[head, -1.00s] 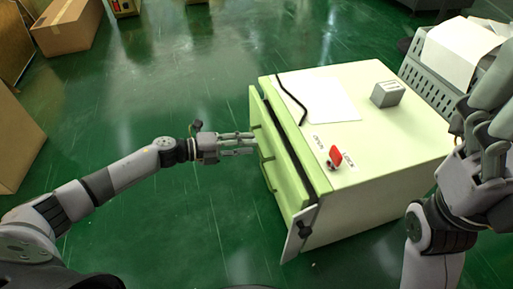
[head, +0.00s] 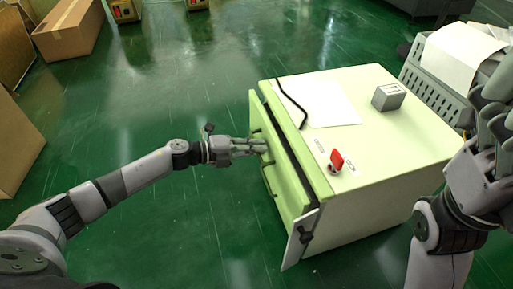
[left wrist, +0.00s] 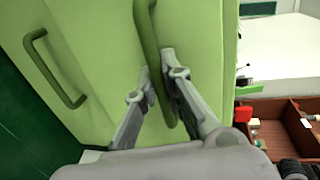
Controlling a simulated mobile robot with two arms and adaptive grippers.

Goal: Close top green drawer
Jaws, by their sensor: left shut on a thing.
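The light green cabinet (head: 385,150) stands right of centre in the head view, its drawer side facing left. The top green drawer (head: 284,160) stands slightly out, with a dark gap between its front and the cabinet body. My left gripper (head: 262,146) is at the drawer front. In the left wrist view its two fingers (left wrist: 162,95) are shut on the green drawer handle (left wrist: 150,45), one finger on each side. A second green handle (left wrist: 55,68) shows to the left. My right gripper (head: 492,115) is raised at the right edge, away from the drawer; its jaw state is unclear.
A white sheet (head: 330,103), a black cord (head: 291,105), a grey box (head: 388,97) and a red item (head: 336,160) are on the cabinet top. A grey perforated crate (head: 440,85) stands behind. Cardboard boxes (head: 68,28) are at the left. Green floor left of the cabinet is clear.

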